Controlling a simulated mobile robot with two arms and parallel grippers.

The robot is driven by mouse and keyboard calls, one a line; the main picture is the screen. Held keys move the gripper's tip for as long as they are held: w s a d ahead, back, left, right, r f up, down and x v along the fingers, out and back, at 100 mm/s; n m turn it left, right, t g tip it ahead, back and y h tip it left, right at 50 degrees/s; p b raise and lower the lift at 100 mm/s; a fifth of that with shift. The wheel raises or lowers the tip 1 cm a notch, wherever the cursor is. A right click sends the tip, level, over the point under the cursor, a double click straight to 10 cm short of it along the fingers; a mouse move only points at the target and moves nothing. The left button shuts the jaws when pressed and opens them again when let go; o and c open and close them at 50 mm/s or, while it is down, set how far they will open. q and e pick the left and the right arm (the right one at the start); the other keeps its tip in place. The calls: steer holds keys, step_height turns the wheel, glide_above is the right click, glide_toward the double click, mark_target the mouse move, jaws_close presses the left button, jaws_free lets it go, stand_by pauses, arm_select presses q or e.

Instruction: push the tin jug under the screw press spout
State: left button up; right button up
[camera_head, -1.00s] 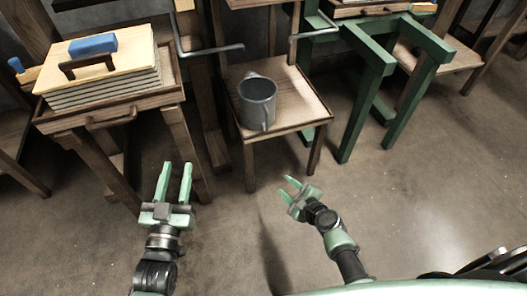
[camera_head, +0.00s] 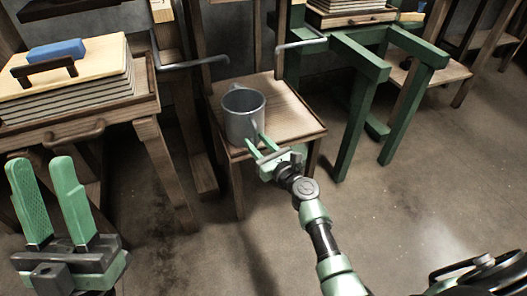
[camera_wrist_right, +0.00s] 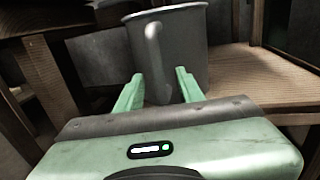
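The grey tin jug (camera_head: 243,116) stands upright near the front left of a small wooden stand (camera_head: 296,112). In the right wrist view the jug (camera_wrist_right: 190,45) has its handle towards me. My right gripper (camera_head: 259,143) is open at the jug's front, low down. In the right wrist view its fingers (camera_wrist_right: 158,88) are spread on either side of the handle's lower end; I cannot tell whether they touch the jug. My left gripper (camera_head: 52,200) is open and empty at the lower left, away from the jug. I cannot clearly make out the spout.
A wooden table (camera_head: 75,127) at the left bears stacked boards and a blue block (camera_head: 57,50). Metal crank bars (camera_head: 190,63) reach out behind the jug. A green frame (camera_head: 352,120) stands to the right. The front floor is clear.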

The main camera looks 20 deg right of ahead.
steer(key=shift+w+a, duration=0.1)
steer(key=shift+w, duration=0.35)
steer(key=shift+c, duration=0.4)
jaws_close()
stand_by(0.8)
